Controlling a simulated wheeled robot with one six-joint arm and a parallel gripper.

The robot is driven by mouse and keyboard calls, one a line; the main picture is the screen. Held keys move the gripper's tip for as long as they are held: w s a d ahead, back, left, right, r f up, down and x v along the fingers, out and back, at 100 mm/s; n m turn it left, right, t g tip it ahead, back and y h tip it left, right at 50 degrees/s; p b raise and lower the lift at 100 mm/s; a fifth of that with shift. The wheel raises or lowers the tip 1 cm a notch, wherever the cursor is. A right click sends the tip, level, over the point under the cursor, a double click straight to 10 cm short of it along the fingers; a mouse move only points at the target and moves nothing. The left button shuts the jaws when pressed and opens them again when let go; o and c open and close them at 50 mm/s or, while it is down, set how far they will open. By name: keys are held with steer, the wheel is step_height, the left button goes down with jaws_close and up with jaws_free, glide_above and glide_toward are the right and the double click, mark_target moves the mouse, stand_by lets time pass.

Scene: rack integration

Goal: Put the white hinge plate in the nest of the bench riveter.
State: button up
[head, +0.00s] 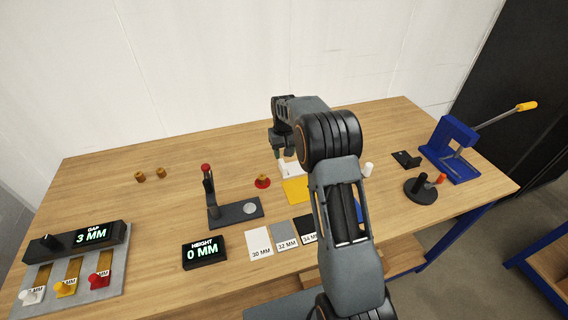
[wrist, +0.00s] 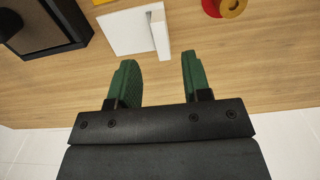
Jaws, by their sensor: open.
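The white hinge plate (wrist: 125,33) lies on the bench in the wrist view, with a raised white edge (wrist: 160,32) on its right side. In the head view, the plate (head: 290,168) is partly hidden by my arm. My gripper (wrist: 158,62) is open and empty. Its green fingertips are just short of the plate, with the raised edge between their lines in the picture. In the head view, my gripper (head: 280,150) is over the back middle of the bench. A blue lever device (head: 450,148) at the right looks like the bench riveter; its nest is not clear.
A red disc with a brass part (head: 262,182) and a yellow plate (head: 295,190) are near the hinge plate. A black stand (head: 235,211) is left of my arm. A dark-framed thing (wrist: 45,30) shows in the wrist view. The back left bench is mostly clear.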

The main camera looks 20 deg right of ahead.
steer(key=s+a+r+t, duration=0.2)
steer(key=s+r, duration=0.8)
steer(key=r, duration=0.3)
steer(key=s+a+t, duration=0.2)
steer(key=s, duration=1.7)
steer(key=shift+s+a+r+t, duration=0.25)
steer(key=shift+r+t, duration=0.05)
steer(key=shift+r, duration=0.1)
steer(key=shift+s+f, duration=0.2)
steer(key=shift+s, duration=0.1)
steer(key=shift+s, duration=0.1)
